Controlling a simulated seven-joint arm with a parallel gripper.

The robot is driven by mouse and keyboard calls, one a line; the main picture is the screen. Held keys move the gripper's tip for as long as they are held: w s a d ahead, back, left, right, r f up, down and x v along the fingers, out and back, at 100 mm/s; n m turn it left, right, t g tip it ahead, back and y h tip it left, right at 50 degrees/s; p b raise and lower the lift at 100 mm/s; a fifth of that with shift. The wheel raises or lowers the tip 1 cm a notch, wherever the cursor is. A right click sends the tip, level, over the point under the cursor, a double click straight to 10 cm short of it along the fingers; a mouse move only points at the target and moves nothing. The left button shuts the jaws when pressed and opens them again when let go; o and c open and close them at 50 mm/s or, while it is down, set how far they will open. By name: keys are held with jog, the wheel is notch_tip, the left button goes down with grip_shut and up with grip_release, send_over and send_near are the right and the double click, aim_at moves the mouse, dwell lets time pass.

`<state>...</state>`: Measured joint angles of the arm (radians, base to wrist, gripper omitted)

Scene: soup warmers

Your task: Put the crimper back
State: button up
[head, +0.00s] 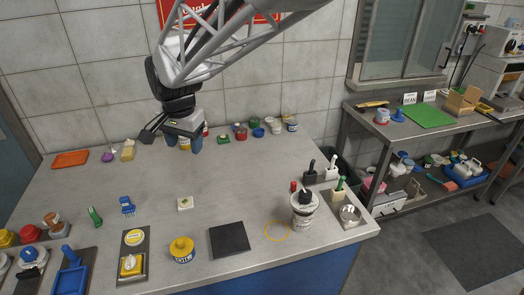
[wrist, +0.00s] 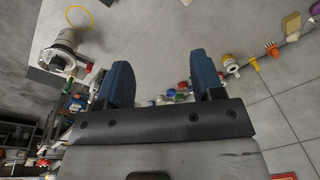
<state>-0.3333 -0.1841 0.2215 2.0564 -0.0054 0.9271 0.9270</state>
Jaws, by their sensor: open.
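I cannot tell for sure which thing is the crimper. Small hand tools on the table include a blue comb-like piece (head: 127,206) and a green piece (head: 95,215) at the left. My gripper (head: 190,143) is open above the back of the table. Its two blue fingers (wrist: 163,82) are apart in the wrist view, with nothing between them.
A white warmer (head: 304,214) stands at the right front, beside a yellow ring (head: 277,231) and a dark square mat (head: 229,239). A yellow jar (head: 181,250) and trays line the front left. Several small jars stand along the back. The table's middle is mostly clear.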

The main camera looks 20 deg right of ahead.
jog(key=s+d+n, duration=0.3)
jog(key=s+d, duration=0.6)
jog(key=s, duration=0.4)
jog(key=s+d+n+t, duration=0.1)
jog(key=s+d+n, duration=0.2)
jog(key=s+d, duration=0.7)
jog(key=shift+s+d+f+n+h, duration=0.3)
jog(key=shift+s+f, duration=0.1)
jog(key=shift+s, duration=1.05)
